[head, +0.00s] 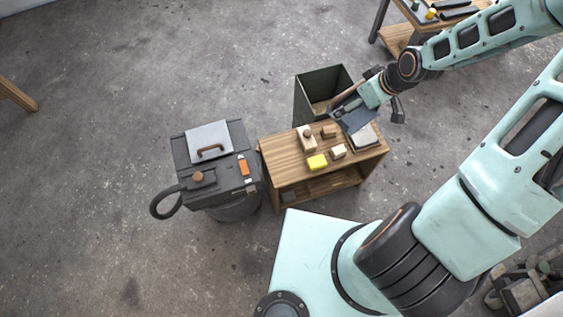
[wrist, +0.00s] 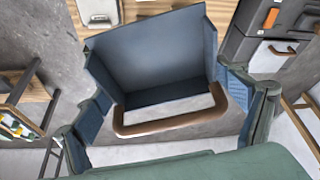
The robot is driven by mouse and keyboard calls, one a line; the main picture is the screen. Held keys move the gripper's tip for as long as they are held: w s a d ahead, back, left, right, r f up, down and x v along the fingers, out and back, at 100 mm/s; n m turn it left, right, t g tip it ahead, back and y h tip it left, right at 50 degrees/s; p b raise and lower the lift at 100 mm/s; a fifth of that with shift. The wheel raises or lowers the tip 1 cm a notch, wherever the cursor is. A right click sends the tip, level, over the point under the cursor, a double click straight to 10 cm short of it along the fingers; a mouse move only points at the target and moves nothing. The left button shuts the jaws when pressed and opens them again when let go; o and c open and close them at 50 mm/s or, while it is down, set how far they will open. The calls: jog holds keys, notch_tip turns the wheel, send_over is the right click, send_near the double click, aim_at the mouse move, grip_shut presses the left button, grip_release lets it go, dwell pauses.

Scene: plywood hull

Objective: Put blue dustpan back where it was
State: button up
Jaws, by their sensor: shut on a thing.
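The blue dustpan (head: 357,119) is in my gripper (head: 374,98), over the back right part of the small wooden bench (head: 283,158). In the wrist view the dustpan (wrist: 155,60) shows its open blue pan tilted toward the bench, with its brown handle loop (wrist: 170,124) nearest me. My gripper (wrist: 168,103) has a finger on either side of the dustpan and is shut on it. The pan hides part of the bench top. I cannot tell whether it touches the bench.
A yellow block (head: 317,162), several wooden blocks (head: 307,140) and a pale flat item (head: 364,138) lie on the bench. A dark open bin (head: 303,102) stands behind it. A grey shop vacuum (head: 217,165) stands at left. Another table (head: 398,35) is at back right.

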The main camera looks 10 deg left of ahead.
jog(key=a+f+n+g+y+b, duration=0.15)
jog(key=a+f+n+b, duration=0.45)
jog(key=f, duration=0.8)
jog(key=b, duration=0.8)
send_near(275, 155)
jog(key=shift+w+a+f+m+h, duration=0.3)
jog(key=shift+w+a+f, duration=0.15)
jog(key=shift+w+a, duration=0.3)
jog(key=shift+s+a+f, duration=0.25)
jog(key=shift+a+f, duration=0.25)
jog(key=shift+f, duration=0.15)
jog(key=shift+f+b, duration=0.85)
jog(key=shift+f, duration=0.6)
jog(key=shift+f, duration=0.25)
jog(key=o, duration=1)
jog(key=shift+r, duration=0.1)
jog(key=shift+c, duration=0.2)
